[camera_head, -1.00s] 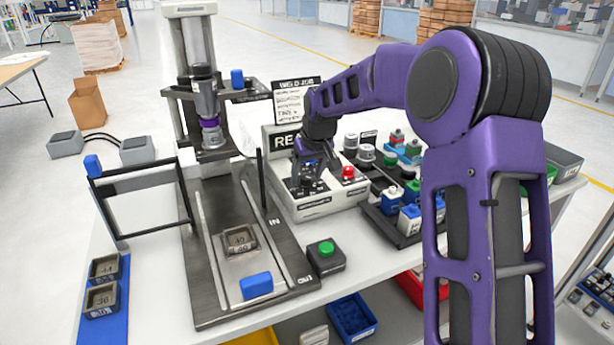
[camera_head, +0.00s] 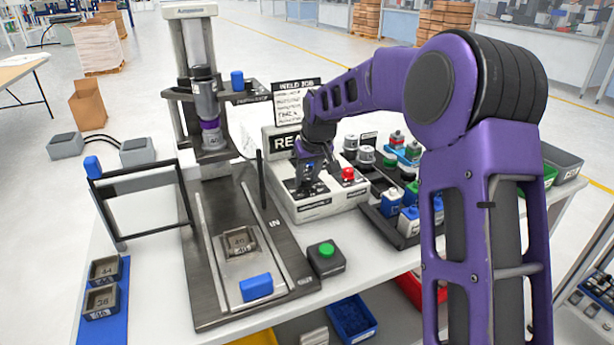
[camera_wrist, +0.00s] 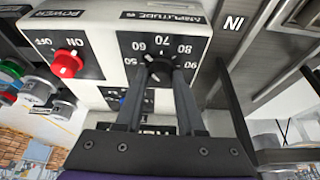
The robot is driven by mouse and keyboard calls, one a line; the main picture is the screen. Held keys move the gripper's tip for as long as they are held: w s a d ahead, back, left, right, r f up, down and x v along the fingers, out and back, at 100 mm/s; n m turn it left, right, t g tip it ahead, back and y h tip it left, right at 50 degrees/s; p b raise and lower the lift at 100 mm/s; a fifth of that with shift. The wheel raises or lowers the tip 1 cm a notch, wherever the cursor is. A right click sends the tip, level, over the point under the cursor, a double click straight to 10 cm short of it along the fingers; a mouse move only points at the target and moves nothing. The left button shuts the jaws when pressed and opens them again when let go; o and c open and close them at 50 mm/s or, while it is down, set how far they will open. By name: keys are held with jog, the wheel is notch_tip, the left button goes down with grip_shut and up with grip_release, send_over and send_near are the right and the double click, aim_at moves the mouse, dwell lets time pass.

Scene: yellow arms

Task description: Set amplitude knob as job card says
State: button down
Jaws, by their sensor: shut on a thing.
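In the head view my gripper (camera_head: 309,186) is at the box front and hides the knob. The job card (camera_head: 294,105), headed WELD JOB, stands behind the box; its small lines are unreadable.
A red power knob (camera_wrist: 68,64) with ON and OFF marks is beside the amplitude dial. The press (camera_head: 208,115) is to the left. A green-button box (camera_head: 327,258) sits in front.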

jog(key=shift+m, duration=0.4)
jog(key=shift+a+m+h+b, duration=0.2)
jog(key=shift+m+h+b, duration=0.25)
jog(key=shift+m, duration=0.45)
jog(key=shift+a+m+h, duration=0.1)
jog(key=shift+m+h, duration=0.95)
jog(key=shift+m, duration=1.45)
jog(key=c, duration=0.5)
grip_release()
jog(key=shift+r, duration=0.1)
